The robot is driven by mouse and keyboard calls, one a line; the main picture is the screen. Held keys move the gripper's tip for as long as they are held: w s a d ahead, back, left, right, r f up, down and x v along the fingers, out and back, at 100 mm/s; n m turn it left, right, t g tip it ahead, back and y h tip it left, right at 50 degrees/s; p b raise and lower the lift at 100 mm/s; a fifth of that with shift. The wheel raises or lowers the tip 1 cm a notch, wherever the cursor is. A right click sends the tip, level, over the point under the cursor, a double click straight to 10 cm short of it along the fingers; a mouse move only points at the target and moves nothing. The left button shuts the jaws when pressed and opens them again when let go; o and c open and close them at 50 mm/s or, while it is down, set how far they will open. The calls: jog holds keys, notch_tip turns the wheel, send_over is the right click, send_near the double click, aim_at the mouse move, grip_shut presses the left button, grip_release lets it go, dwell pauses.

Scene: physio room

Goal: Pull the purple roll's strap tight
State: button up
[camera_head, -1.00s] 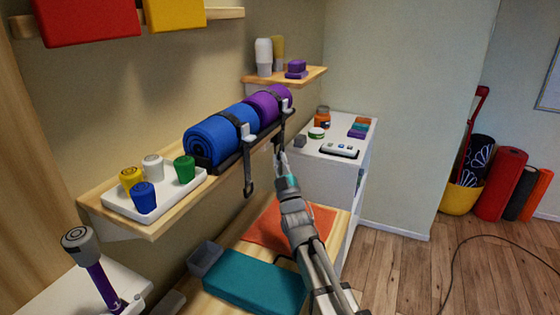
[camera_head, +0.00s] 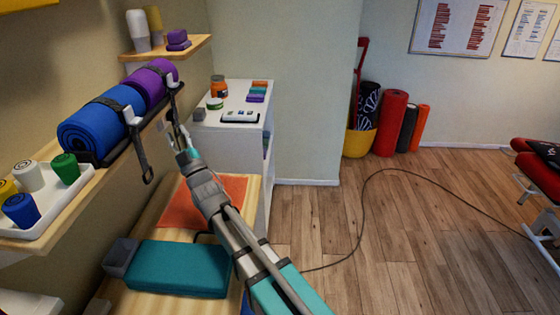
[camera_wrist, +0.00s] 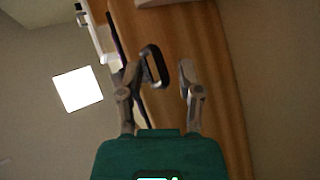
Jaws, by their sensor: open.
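The purple roll (camera_head: 152,83) lies strapped on a dark rack on the wall shelf, behind the blue roll (camera_head: 92,128). A black strap (camera_head: 154,66) goes around the purple roll, and its tail hangs down toward my gripper (camera_head: 174,122). My gripper is just below and right of the purple roll. In the wrist view, a dark strap loop (camera_wrist: 152,66) sits between the open fingers (camera_wrist: 159,72), nearer the left finger; I cannot tell whether they touch. In the head view the gripper hides the tail's lower end.
The blue roll's strap tail (camera_head: 143,155) hangs close to the left. A white tray with colored cups (camera_head: 66,168) stands at the shelf's near end. A teal block (camera_head: 178,268) and an orange mat (camera_head: 203,200) lie below. A white cabinet (camera_head: 225,145) stands behind.

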aim_at(174, 116)
jog(key=shift+d+r+p, duration=0.15)
jog(key=shift+r+p, duration=2.55)
jog(key=shift+r, duration=0.25)
jog(key=b+v, duration=0.2)
jog(key=shift+s+f, duration=0.15)
jog(key=shift+f, duration=0.2)
jog(key=b+v, duration=0.7)
jog(key=v, duration=0.4)
jog(key=w+d+f+m+g+h+p, duration=0.3)
jog(key=w+d+m+g+h+p, duration=0.15)
jog(key=w+d+h+p, duration=0.55)
jog(key=s+d+f+m+g+h+p, duration=0.1)
jog(key=d+m+g+h+p, duration=0.1)
jog(key=d, duration=0.4)
jog(key=s+d+f+m+g+h+p, duration=0.1)
jog(key=s+d+f+m+g+p, duration=0.1)
jog(key=d, duration=0.5)
jog(key=shift+d+f+m+g+h+p, duration=0.2)
jog(key=shift+f+m+g+h+p, duration=0.25)
jog(key=shift+g+p, duration=0.8)
jog(key=shift+r+t, duration=0.15)
jog(key=shift+t, duration=0.15)
